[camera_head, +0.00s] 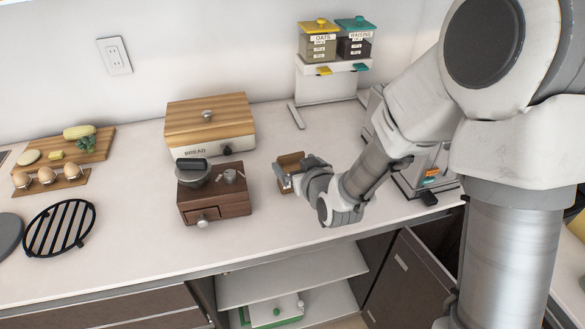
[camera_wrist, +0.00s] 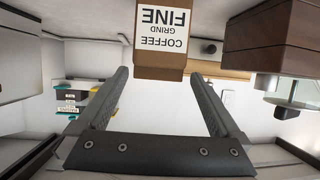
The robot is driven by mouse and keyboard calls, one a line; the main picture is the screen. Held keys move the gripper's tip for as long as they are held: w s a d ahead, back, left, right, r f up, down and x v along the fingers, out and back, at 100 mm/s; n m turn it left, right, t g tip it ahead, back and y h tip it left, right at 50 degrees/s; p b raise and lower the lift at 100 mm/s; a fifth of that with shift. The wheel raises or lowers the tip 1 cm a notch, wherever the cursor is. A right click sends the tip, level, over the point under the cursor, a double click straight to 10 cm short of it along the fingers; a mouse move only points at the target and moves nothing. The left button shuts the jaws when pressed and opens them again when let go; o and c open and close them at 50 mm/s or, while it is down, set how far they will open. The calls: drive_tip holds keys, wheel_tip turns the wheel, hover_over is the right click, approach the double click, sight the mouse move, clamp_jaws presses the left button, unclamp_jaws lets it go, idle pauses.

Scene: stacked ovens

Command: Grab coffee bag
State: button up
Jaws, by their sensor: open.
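The coffee bag (camera_wrist: 162,42) is brown with a white label reading "COFFEE GRIND FINE", upside down in the wrist view. It stands ahead of my gripper's fingertips, roughly centred between the two fingers. In the head view the coffee bag (camera_head: 290,161) is on the counter, partly hidden behind my gripper (camera_head: 288,174). My gripper is open, and in the wrist view its two fingers (camera_wrist: 163,74) are spread with nothing held between them. I cannot tell whether a finger touches the bag.
A wooden grinder box (camera_head: 228,204) stands left of the bag, with a bread box (camera_head: 215,146) behind it. A dispenser stand (camera_head: 330,88) holding oats and raisins is at the back. A metal appliance (camera_head: 430,165) is to the right, partly behind my arm. Counter in front is clear.

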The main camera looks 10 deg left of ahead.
drive_tip(key=shift+x, duration=1.2)
drive_tip(key=shift+f+x, duration=0.25)
drive_tip(key=shift+x, duration=1.1)
drive_tip(key=shift+f+x, duration=0.3)
drive_tip(key=shift+x, duration=1)
drive_tip(key=shift+s+d, duration=0.15)
drive_tip(key=c, duration=1.4)
